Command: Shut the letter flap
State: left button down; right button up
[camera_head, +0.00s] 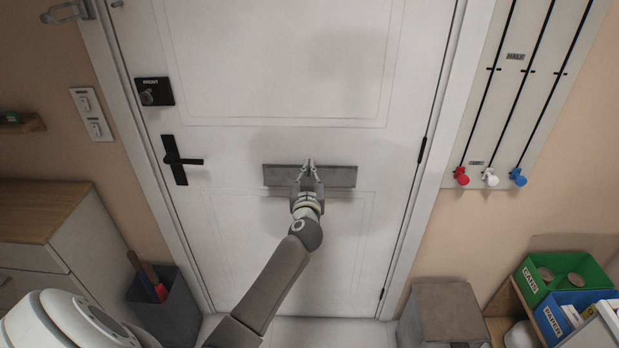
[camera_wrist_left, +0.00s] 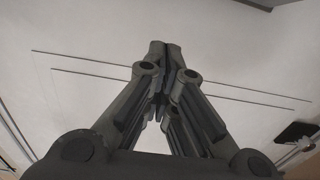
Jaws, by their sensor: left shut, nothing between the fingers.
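The letter flap (camera_head: 341,176) is a grey metal plate across the middle of the white door (camera_head: 270,60). It looks flat against the door, but its exact angle is hard to tell. My left gripper (camera_head: 309,163) is in front of the flap's middle, its fingertips over the plate and covering part of it. The fingers are shut and empty. In the left wrist view the closed fingertips (camera_wrist_left: 165,48) point at a pale surface, and the flap cannot be made out. Whether the fingertips touch the flap cannot be told. My right gripper is not in view.
A black door handle (camera_head: 182,160) and a lock (camera_head: 154,91) are left of the flap. A grey bin (camera_head: 165,305) and a cabinet (camera_head: 50,230) stand at left. A grey box (camera_head: 443,312) and green (camera_head: 562,272) and blue crates (camera_head: 560,330) are at lower right.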

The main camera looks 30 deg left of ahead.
pick_arm(q)
jog(key=shift+w+a+f+b, duration=0.25)
jog(key=shift+w+f+b, duration=0.15)
jog(key=shift+f, duration=0.25)
jog(key=shift+w+a+f+b, duration=0.25)
jog(key=shift+w+f+b, duration=0.15)
jog(key=shift+f, duration=0.3)
jog(key=shift+w+a+f+b, duration=0.25)
jog(key=shift+w+f+b, duration=0.15)
jog(key=shift+f, duration=0.25)
